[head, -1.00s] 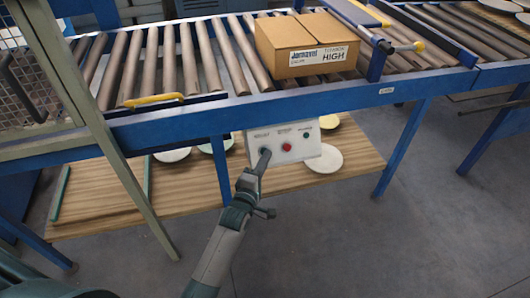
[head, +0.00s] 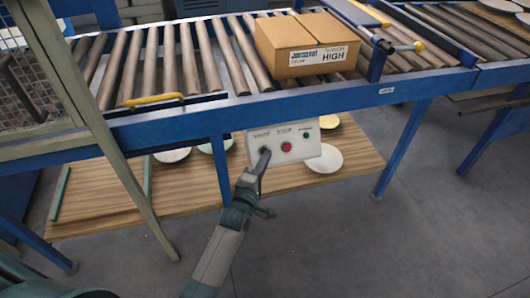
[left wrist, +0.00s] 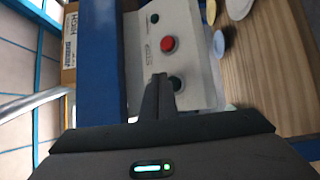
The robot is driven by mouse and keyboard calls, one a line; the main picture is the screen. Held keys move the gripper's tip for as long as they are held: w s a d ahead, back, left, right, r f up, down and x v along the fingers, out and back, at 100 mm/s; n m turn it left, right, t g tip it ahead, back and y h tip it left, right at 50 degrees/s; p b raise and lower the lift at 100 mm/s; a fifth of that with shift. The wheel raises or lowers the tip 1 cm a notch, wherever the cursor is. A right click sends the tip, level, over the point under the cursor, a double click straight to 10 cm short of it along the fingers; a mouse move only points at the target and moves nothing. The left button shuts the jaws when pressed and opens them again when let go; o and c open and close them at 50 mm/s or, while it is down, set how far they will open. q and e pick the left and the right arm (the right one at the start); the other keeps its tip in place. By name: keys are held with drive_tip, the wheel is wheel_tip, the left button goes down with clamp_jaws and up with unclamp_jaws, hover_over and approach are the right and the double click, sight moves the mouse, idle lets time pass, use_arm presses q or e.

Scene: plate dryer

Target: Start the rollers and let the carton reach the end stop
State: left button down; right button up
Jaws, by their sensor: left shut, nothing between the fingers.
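The brown carton (head: 290,38) sits on the rollers (head: 190,60) in the head view, its label facing me. Its right side is close to a blue crossbar (head: 377,64); I cannot tell if they touch. The pale control box (head: 314,148) hangs below the front rail, with a dark button at left, a red button (head: 287,147) and a green button (head: 306,135). My left gripper (head: 265,155) is shut and empty, its tips at the left button. My right gripper is out of view.
A yellow handle (head: 153,99) lies on the rail at left. A mesh guard (head: 35,80) stands at far left. Plates, including a white one (head: 325,159), lie on the wooden shelf (head: 105,193) below. The floor at right is clear.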

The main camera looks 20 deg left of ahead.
use_arm(q)
drive_tip(key=shift+w+a+f, duration=0.1)
drive_tip(key=shift+w, duration=0.05)
drive_tip(key=shift+w+a+f, duration=0.1)
drive_tip(key=shift+w, duration=0.05)
